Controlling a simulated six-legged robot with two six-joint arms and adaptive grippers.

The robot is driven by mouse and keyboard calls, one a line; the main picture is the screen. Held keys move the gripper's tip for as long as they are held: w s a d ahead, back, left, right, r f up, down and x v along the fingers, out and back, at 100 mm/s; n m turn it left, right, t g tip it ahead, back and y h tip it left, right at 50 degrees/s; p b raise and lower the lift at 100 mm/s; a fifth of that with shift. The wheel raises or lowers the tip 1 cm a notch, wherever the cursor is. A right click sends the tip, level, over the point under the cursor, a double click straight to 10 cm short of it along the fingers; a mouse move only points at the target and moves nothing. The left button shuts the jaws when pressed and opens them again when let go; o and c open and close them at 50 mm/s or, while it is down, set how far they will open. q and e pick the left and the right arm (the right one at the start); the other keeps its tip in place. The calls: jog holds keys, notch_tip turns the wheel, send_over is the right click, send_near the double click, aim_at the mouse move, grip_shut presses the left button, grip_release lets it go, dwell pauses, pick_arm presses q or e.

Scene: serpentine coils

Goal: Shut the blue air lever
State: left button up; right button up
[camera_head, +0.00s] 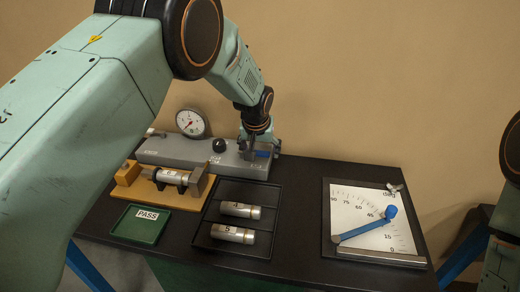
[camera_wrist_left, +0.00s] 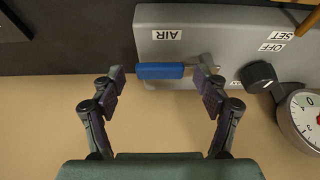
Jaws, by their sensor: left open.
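The blue air lever (camera_wrist_left: 160,71) lies on the grey panel (camera_wrist_left: 205,22), below the AIR label in the left wrist view. Its blue handle points left there, and its metal end is at the right. My left gripper (camera_wrist_left: 158,80) is open, with one finger near each end of the lever. I cannot tell whether the fingers touch it. The right gripper does not show.
A black knob (camera_wrist_left: 258,76) and a round gauge (camera_wrist_left: 304,118) are on the panel side. On the table are a wooden fixture holding a cylinder (camera_head: 170,177), a green PASS tray (camera_head: 150,232), a black tray with two cylinders (camera_head: 262,220), and an angle board with a blue pointer (camera_head: 350,205).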

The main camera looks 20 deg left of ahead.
pick_arm(q)
jog(key=shift+r, duration=0.2)
jog(key=v, duration=1.1)
jog(key=shift+r, duration=0.3)
jog(key=shift+s, duration=0.15)
jog(key=shift+s, duration=0.15)
